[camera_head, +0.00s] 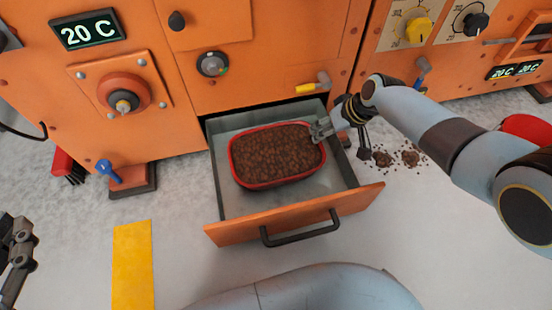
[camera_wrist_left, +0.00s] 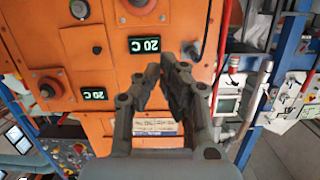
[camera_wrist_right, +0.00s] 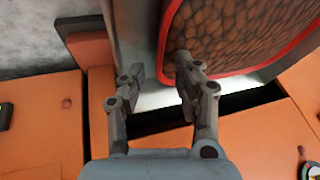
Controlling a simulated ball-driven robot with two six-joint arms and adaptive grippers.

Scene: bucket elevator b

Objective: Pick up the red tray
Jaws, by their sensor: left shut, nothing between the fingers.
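The red tray (camera_head: 262,185) is filled with brown bean-like pieces and sits inside an open metal drawer (camera_head: 232,203). Its rim also shows in the right wrist view (camera_wrist_right: 245,72). My right gripper (camera_head: 319,130) is at the tray's right edge, with its fingers apart. In the right wrist view my right gripper (camera_wrist_right: 160,70) has one finger over the contents and the other outside the rim. Whether the fingers touch the tray cannot be told. My left gripper (camera_head: 21,235) is at the far left edge, away from the tray. In the left wrist view my left gripper (camera_wrist_left: 163,68) is shut and empty.
The drawer has an orange front with a dark handle (camera_head: 300,230) and extends from an orange machine (camera_head: 130,150) with knobs and displays. Brown pieces (camera_head: 396,158) are spilled on the floor right of the drawer. A yellow strip (camera_head: 133,265) marks the floor at left.

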